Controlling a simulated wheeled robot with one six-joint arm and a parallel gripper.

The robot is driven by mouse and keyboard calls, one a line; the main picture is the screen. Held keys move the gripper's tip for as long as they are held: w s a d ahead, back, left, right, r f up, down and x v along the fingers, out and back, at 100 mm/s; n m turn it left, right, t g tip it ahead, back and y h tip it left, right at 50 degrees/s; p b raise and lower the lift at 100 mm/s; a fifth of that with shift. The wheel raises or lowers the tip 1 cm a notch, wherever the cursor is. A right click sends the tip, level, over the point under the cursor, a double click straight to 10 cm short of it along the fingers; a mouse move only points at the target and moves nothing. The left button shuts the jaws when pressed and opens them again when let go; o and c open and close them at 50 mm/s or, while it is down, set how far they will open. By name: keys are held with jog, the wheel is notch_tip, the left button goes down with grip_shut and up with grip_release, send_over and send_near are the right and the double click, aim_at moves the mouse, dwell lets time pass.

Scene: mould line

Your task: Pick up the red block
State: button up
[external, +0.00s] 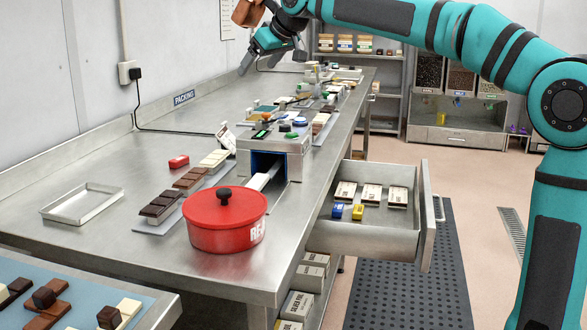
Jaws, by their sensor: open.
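A small red block (179,162) lies on the steel bench, between the wall side and a row of chocolate bars. My gripper (258,62) hangs high over the far part of the bench, at the top of the external view. It is open, well above and beyond the red block, and not touching it. Part of the gripper is cut off or hidden by the wrist.
A red lidded pot (226,222) stands near the bench's front edge. A shallow metal tray (82,204) is at left. A steel machine (275,150) stands right of the block. An open drawer (365,233) juts out at right. Bare bench lies left of the block.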

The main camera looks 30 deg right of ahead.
jog(key=w+a+f+n+g, duration=0.1)
jog(key=w+a+f+g, duration=0.1)
jog(key=w+a+f, duration=0.35)
jog(key=n+g, duration=0.1)
jog(key=g, duration=0.1)
send_near(179, 158)
jog(key=f, duration=0.1)
jog(key=w+a+f, duration=0.1)
jog(key=shift+w+a+f, duration=0.1)
jog(key=shift+a+f, duration=0.2)
jog(key=shift+d+x, duration=0.2)
jog(key=shift+x, duration=1.15)
jog(key=shift+d+x, duration=0.2)
jog(key=shift+x, duration=1.2)
jog(key=shift+f, duration=0.1)
jog(key=c, duration=1.1)
